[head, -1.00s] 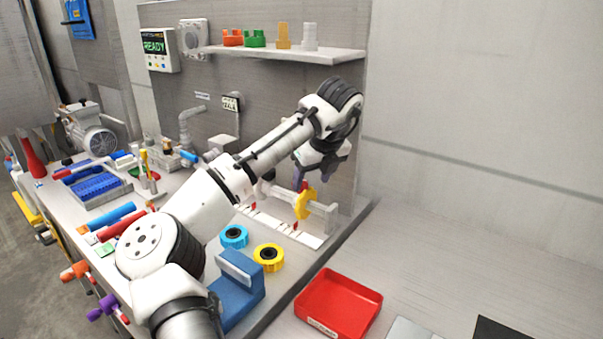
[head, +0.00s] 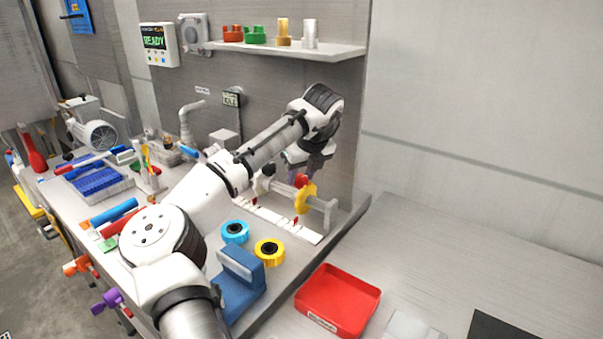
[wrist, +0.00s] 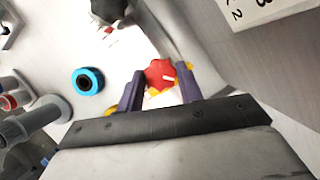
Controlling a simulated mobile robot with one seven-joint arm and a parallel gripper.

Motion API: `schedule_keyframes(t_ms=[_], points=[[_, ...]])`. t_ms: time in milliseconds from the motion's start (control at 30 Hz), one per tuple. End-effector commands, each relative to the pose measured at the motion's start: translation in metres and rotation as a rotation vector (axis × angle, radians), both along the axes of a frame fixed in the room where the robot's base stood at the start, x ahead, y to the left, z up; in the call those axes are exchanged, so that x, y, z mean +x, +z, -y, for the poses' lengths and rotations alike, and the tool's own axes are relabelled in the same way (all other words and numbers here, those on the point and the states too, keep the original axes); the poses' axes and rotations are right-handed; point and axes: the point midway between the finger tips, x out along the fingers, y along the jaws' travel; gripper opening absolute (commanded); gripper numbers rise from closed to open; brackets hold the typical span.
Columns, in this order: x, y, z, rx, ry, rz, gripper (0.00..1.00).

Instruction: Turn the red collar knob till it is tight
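The red collar knob (wrist: 160,74) is a lobed red knob with a white mark, at the centre of the wrist view. In the head view the red knob (head: 302,180) shows on top of the yellow collar (head: 306,198), on a grey horizontal bar. Only bits of the yellow collar (wrist: 155,92) show around the knob in the wrist view. My gripper (wrist: 160,78) points at the knob, with one purple finger on each side of it. The fingers look open, with narrow gaps beside the knob. In the head view my gripper (head: 298,168) is just above and left of the knob.
A dark knob (wrist: 108,8) stands farther along the bar. A blue ring (head: 235,232), a yellow ring (head: 269,253) and a blue block (head: 238,282) lie in front. A shelf (head: 290,52) overhangs behind. A red tray (head: 338,300) stands at the right.

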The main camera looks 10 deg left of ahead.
Motion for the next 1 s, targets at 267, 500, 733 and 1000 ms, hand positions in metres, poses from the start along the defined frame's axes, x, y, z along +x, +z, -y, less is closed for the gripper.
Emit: schedule_keyframes(t_ms=[267,500,733,1000], points=[[0.0000,0.0007,0.0006,-0.001,0.006,0.000,0.14],[0.0006,0.0032,0.0013,-0.003,0.086,-0.001,0.14],[0.0017,0.0043,0.0024,-0.003,0.243,-0.003,0.14],[0.0025,0.0029,0.0022,-0.002,0.422,-0.003,0.14]])
